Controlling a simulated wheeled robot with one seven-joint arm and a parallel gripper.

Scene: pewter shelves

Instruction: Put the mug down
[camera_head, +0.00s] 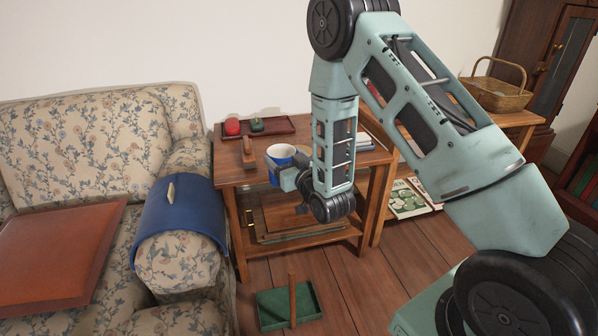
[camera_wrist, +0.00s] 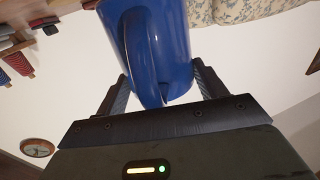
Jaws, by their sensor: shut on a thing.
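The mug (camera_head: 281,151) is blue outside with a white inside, seen near the front edge of the wooden side table (camera_head: 228,176) in the head view. My gripper (camera_head: 287,175) is shut on the mug. In the wrist view my gripper (camera_wrist: 158,82) has its fingers on either side of the mug (camera_wrist: 175,40), with the handle towards the palm. My forearm hides part of the table's right side.
On the table stand a dark red tray (camera_head: 286,127) with a red and a green item, a wooden block (camera_head: 248,152) and books (camera_head: 363,140). A basket (camera_head: 497,94) is far right. A green tray (camera_head: 270,309) lies on the floor. A sofa (camera_head: 75,150) is left.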

